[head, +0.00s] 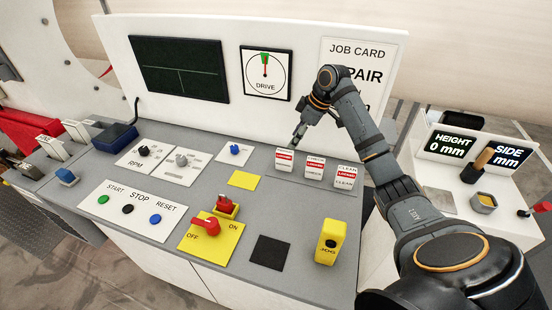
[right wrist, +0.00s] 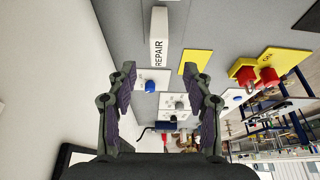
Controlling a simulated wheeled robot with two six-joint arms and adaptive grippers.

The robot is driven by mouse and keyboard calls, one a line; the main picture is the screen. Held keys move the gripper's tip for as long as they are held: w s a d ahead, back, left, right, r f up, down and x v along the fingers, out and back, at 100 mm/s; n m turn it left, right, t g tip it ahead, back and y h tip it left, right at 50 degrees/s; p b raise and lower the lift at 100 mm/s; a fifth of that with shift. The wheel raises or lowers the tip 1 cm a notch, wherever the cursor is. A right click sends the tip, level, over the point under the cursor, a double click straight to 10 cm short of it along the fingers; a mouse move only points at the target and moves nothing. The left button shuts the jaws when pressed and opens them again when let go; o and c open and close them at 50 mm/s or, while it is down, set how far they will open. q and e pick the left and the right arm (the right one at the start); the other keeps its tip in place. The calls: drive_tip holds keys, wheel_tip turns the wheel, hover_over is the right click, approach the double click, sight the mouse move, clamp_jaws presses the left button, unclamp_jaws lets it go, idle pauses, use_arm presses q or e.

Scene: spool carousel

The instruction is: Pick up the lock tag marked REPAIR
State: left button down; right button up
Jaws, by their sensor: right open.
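Three white lock tags with red bands stand in a row on the grey console, in the middle of the head view. The left one (head: 285,160) is the nearest to my gripper, and its small lettering is hard to read there. The middle tag (head: 315,168) reads CHECK and the right tag (head: 347,177) reads CLEAN. In the right wrist view a white tag marked REPAIR (right wrist: 158,48) lies beyond the fingertips, in line with the gap between them. My right gripper (head: 298,136) is open and empty, just above and behind the left tag; it also shows in the wrist view (right wrist: 163,82). My left gripper is out of view.
A white back panel with a dark screen (head: 180,68), a DRIVE dial (head: 265,73) and a job card (head: 338,50) rises behind the tags. Knobs and a red OFF/ON switch (head: 206,227) lie left and in front. A yellow block (head: 330,242) stands at the front right.

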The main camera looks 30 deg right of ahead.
sight(287, 152)
drive_tip(key=p+x, duration=0.1)
drive_tip(key=x, duration=0.3)
drive_tip(key=shift+w+a+f+p, duration=0.3)
drive_tip(key=shift+a+f+p, duration=0.1)
drive_tip(key=shift+f, duration=0.2)
drive_tip(key=x, duration=0.1)
drive_tip(key=p+x, duration=0.1)
drive_tip(key=x, duration=0.1)
drive_tip(key=shift+w+d+f+p, duration=0.1)
drive_tip(key=shift+d+f+p, duration=0.15)
drive_tip(key=shift+f, duration=0.2)
drive_tip(key=shift+w+a+f, duration=0.1)
drive_tip(key=shift+f, duration=0.2)
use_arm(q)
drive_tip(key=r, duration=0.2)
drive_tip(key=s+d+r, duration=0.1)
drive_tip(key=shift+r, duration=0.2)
use_arm(e)
clamp_jaws()
